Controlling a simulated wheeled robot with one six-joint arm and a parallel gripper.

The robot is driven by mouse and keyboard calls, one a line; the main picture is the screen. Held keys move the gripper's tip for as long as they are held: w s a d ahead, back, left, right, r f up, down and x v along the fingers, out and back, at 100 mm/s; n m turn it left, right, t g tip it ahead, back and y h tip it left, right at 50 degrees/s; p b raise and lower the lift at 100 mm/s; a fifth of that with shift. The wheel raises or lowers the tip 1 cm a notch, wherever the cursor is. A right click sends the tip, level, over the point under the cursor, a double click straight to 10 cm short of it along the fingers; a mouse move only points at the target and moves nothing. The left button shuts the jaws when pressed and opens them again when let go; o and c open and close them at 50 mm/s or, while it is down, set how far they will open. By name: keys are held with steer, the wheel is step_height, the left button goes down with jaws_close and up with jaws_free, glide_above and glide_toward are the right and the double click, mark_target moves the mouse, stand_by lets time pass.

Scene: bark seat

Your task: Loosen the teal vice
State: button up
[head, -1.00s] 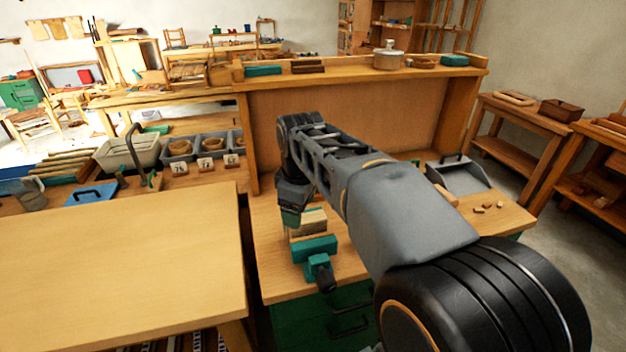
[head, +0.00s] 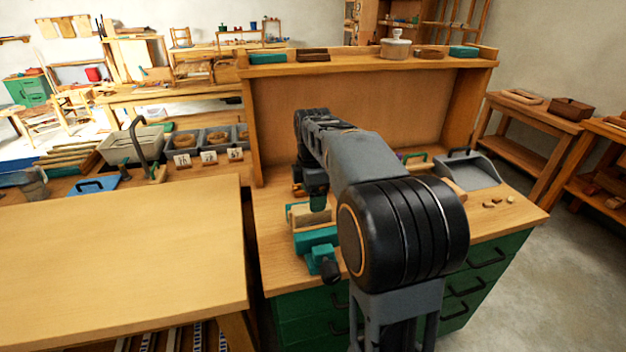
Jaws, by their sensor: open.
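The teal vice (head: 315,237) stands at the front left of the workbench in the head view. Its front body and screw housing face the bench's front edge, with a dark knob or handle end (head: 331,272) at the front. A pale wooden piece (head: 300,217) sits just behind the front jaw, seemingly between the jaws. My gripper (head: 318,203) hangs pointing down above the vice's rear, close to the wooden piece. It is open with nothing seen in it. Its fingertips are small and partly lost against the vice, and I cannot tell whether they touch anything.
A grey dustpan-like tray (head: 468,172) and small wood scraps (head: 497,202) lie on the bench's right. The shelf (head: 350,66) behind holds a lidded pot (head: 396,45) and several blocks. A bare tabletop (head: 120,250) fills the left; green drawers (head: 480,275) are below the bench.

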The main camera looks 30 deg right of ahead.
mark_target(312, 219)
steer(key=shift+f, duration=2.4)
steer(key=c, duration=1.1)
steer(key=shift+s+a, duration=0.1)
steer(key=shift+s, duration=0.2)
steer(key=o, duration=1.4)
steer(key=shift+r, duration=0.2)
